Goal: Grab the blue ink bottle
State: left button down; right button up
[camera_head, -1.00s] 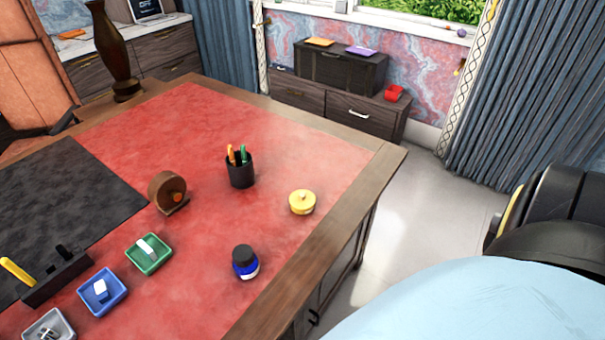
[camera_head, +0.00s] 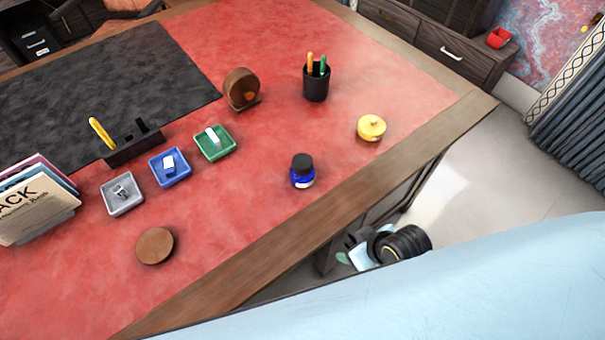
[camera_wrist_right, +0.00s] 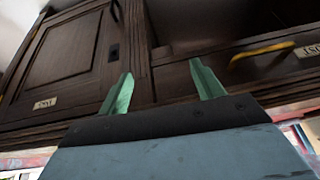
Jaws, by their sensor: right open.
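The blue ink bottle (camera_head: 302,172), with a black cap and a white label, stands upright on the red leather desk top (camera_head: 255,225), close to the wooden edge. My right gripper (camera_head: 350,250) is beside the desk, beyond that edge and apart from the bottle. In the right wrist view my right gripper (camera_wrist_right: 163,88) has its two green fingers spread with nothing between them. It faces the dark wooden cabinet front, and the bottle is out of that view. My left gripper is not seen.
A yellow lidded pot (camera_head: 371,128), a black pen cup (camera_head: 316,82) and a green tray (camera_head: 215,143) stand around the bottle. A round wooden disc (camera_head: 155,246) lies to the left. The leather right around the bottle is clear. The wooden desk edge (camera_head: 330,215) lies between gripper and bottle.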

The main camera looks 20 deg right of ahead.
aim_at(311, 168)
jog(key=w+a+r+n+t+y, duration=0.1)
jog(key=w+r, duration=0.1)
jog(key=r, duration=0.2)
jog(key=w+a+r+n+t+y, duration=0.1)
jog(key=w+r+y, duration=0.1)
jog(key=r, duration=0.2)
jog(key=w+a+r+n+t+y, duration=0.1)
jog(key=w+r+y, duration=0.1)
jog(key=r, duration=0.2)
jog(key=shift+a+n, duration=0.1)
jog(key=shift+n, duration=0.3)
jog(key=w+d+r+t+y, duration=0.1)
jog(key=w+d+r+t, duration=0.2)
jog(key=w, duration=0.1)
jog(key=x, duration=0.7)
jog(key=shift+w+a+b, duration=0.15)
jog(key=shift+w+b, duration=0.15)
jog(key=shift+w, duration=0.05)
jog(key=shift+f+x, duration=0.1)
jog(key=shift+x, duration=1.3)
jog(key=shift+f+x, duration=0.15)
jog(key=shift+x, duration=1.3)
jog(key=shift+s, duration=0.15)
jog(key=shift+c, duration=0.5)
jog(key=c, duration=1.2)
